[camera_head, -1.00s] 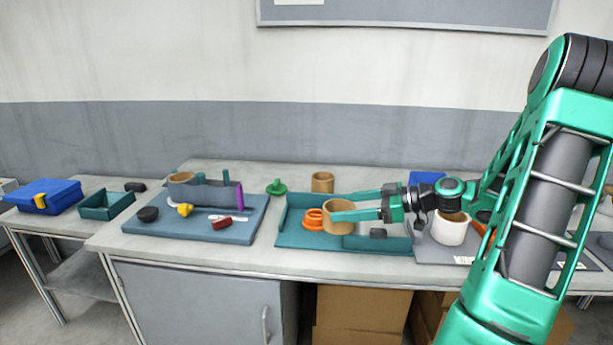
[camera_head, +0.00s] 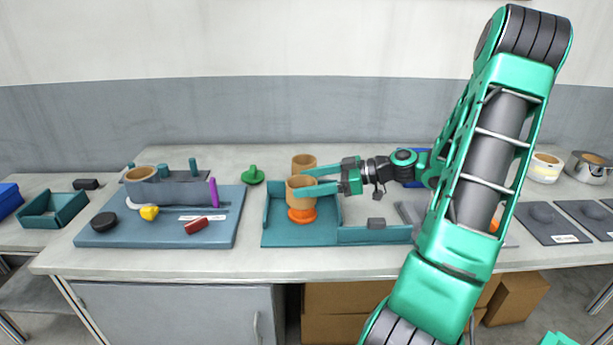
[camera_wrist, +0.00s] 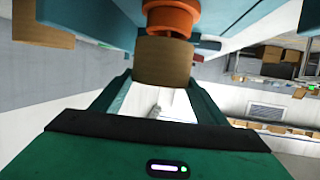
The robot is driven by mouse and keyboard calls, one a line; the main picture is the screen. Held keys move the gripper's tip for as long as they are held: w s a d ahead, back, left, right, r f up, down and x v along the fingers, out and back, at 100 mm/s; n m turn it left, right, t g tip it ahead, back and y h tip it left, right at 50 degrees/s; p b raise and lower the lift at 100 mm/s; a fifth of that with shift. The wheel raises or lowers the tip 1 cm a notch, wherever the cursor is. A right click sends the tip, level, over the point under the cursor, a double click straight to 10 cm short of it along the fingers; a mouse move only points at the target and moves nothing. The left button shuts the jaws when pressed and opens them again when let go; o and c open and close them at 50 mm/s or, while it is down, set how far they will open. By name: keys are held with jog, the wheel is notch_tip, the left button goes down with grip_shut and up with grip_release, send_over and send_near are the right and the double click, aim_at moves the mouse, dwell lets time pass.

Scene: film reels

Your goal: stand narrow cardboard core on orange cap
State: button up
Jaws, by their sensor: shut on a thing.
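A tan cardboard core (camera_head: 300,190) is upright between the fingers of my gripper (camera_head: 304,182), which is shut on it. The orange cap (camera_head: 302,215) stands in the blue-green tray, directly below the core. In the head view the core's lower edge meets the cap's top; I cannot tell whether it rests on it or hovers just above. In the wrist view the core (camera_wrist: 163,62) hangs between the fingers, with the orange cap (camera_wrist: 170,18) close against its far end.
Another cardboard core (camera_head: 303,161) stands just behind the tray (camera_head: 275,240). A green knobbed piece (camera_head: 253,176) is to its left.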

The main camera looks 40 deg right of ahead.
jog(key=shift+f, duration=1.4)
jog(key=shift+s, duration=0.15)
dwell(0.5)
jog(key=shift+f, duration=0.5)
jog(key=o, duration=0.7)
jog(key=shift+o, duration=0.2)
jog(key=v, duration=1.1)
dwell(0.4)
dwell(0.5)
